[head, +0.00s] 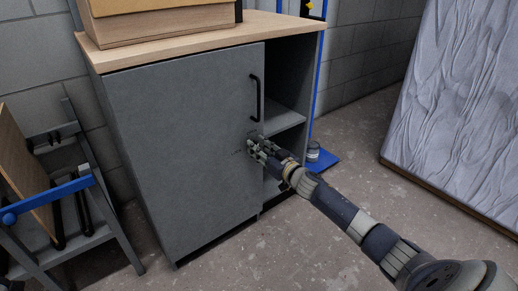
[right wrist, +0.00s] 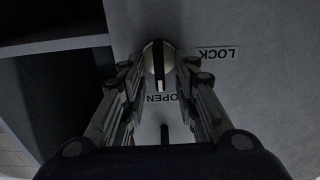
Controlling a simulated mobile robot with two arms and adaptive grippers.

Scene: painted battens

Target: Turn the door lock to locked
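The lock knob (right wrist: 158,58) is round and pale with a dark bar, on the grey cabinet door (head: 185,140). In the right wrist view its bar points down the picture to the upside-down word OPEN (right wrist: 161,98). The word LOCK (right wrist: 218,53) is to the right of the knob there. My right gripper (right wrist: 160,62) has one finger on each side of the knob, with slim gaps that look open. In the head view the right gripper (head: 254,145) is at the door's right edge and hides the knob. My left gripper is not in view.
A black handle (head: 255,98) is on the door above the lock. Open shelves (head: 284,120) are right of the door. A wooden box (head: 160,22) stands on the cabinet top. A grey stand with a blue bar (head: 50,196) is at left; a wrapped panel (head: 455,100) leans at right.

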